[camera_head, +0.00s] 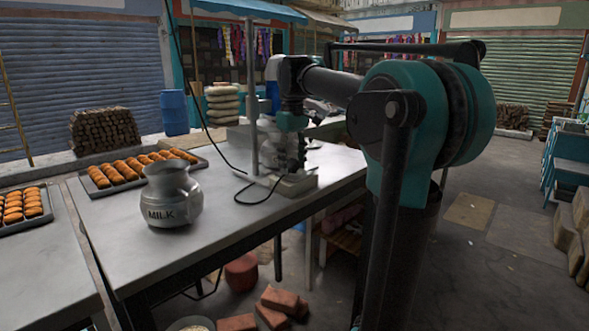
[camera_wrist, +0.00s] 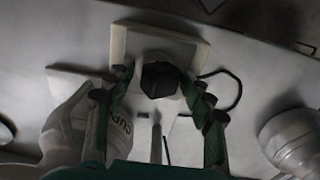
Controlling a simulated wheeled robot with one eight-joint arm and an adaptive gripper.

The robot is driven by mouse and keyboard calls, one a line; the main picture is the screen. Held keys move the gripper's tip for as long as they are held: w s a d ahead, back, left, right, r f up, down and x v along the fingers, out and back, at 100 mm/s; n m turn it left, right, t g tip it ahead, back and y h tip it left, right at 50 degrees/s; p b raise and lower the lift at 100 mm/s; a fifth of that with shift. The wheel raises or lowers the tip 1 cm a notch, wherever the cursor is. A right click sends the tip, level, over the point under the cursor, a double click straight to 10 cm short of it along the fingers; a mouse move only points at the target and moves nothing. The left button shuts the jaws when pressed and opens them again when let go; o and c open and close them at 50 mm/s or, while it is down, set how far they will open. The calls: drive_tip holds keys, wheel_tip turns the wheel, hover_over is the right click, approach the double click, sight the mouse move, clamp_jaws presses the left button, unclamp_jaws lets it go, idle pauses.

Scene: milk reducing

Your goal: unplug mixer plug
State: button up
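The black mixer plug (camera_wrist: 160,79) sits on a pale socket block (camera_wrist: 190,48) in the wrist view. A black cord (camera_wrist: 232,78) curves away from it to the right. In the head view the socket block (camera_head: 297,184) lies near the table's edge, with the cord looping to its left. My gripper (camera_wrist: 157,78) points down over the block, its two fingers apart on either side of the plug. A gap shows at the left finger; contact at the right finger cannot be told. In the head view my gripper (camera_head: 292,163) hides the plug.
A metal milk pot (camera_head: 173,195) stands left on the table (camera_head: 240,215), near a tray of buns (camera_head: 100,182). A thin upright pole (camera_head: 252,95) stands beside my gripper. A pale lettered container (camera_wrist: 65,140) is close to my left finger. Bricks (camera_head: 280,300) lie on the floor.

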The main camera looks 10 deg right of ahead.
sight(293, 160)
idle(0.5)
clamp_jaws()
drive_tip(key=shift+r, duration=0.1)
drive_tip(key=shift+r, duration=2.9)
